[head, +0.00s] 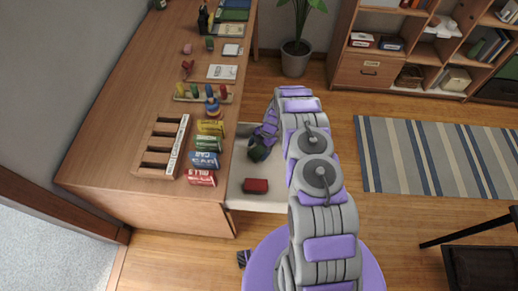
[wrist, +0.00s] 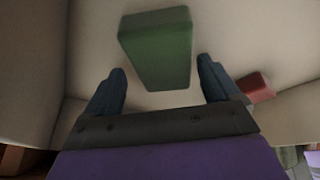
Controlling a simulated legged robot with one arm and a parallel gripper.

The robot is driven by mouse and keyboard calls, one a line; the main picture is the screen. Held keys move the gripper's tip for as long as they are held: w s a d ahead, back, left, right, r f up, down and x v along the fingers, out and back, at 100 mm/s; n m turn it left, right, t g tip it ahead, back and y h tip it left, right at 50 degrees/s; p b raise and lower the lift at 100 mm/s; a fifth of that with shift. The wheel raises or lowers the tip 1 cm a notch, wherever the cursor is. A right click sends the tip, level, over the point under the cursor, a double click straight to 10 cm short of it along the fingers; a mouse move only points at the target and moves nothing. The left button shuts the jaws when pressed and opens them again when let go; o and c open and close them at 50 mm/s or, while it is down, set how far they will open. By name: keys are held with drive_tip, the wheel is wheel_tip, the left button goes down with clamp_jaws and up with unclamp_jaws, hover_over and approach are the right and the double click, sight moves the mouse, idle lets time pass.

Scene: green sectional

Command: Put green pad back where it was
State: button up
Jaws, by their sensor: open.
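The green pad (wrist: 157,42) is a green block lying on the pale floor of an open drawer (head: 238,172). In the wrist view it lies between and just beyond the two dark fingers of my gripper (wrist: 161,70). The fingers are spread, with a visible gap on each side of the pad near its lower end. In the head view my gripper (head: 258,152) is down over the drawer, and it and my arm mostly hide the pad there. A red block (head: 255,186) lies in the drawer nearer the front; it also shows at right in the wrist view (wrist: 256,87).
The wooden desk (head: 130,105) beside the drawer carries several coloured boxes (head: 205,160), a wooden rack (head: 160,147), small toys and notebooks. A potted plant (head: 296,55) and shelves (head: 375,68) stand behind. A striped rug (head: 435,155) lies at right. The drawer walls are close around my gripper.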

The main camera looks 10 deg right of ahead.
drive_tip(key=shift+d, duration=0.1)
drive_tip(key=shift+d+r, duration=0.25)
drive_tip(key=shift+d, duration=0.15)
drive_tip(key=p+v, duration=0.2)
drive_tip(key=v, duration=0.9)
drive_tip(key=s+a+r+m+h, duration=0.15)
drive_tip(key=s+r+m, duration=0.25)
drive_tip(key=r, duration=0.6)
drive_tip(key=s+a+r+m, duration=0.25)
drive_tip(key=s+r, duration=0.25)
drive_tip(key=r, duration=0.6)
drive_tip(key=s+a+r+m+h, duration=0.1)
drive_tip(key=s+r+m, duration=0.3)
drive_tip(key=r, duration=0.6)
drive_tip(key=s+r+m, duration=0.3)
drive_tip(key=s+m, duration=0.1)
drive_tip(key=s, duration=0.6)
drive_tip(key=s+r+m+h, duration=0.1)
drive_tip(key=s+r+m, duration=0.3)
drive_tip(key=s, duration=0.6)
drive_tip(key=s+r+m+h, duration=0.1)
drive_tip(key=s+r+m, duration=0.2)
drive_tip(key=s, duration=0.8)
drive_tip(key=shift+r+m, duration=0.4)
drive_tip(key=shift+m, duration=0.55)
drive_tip(key=shift+a, duration=0.1)
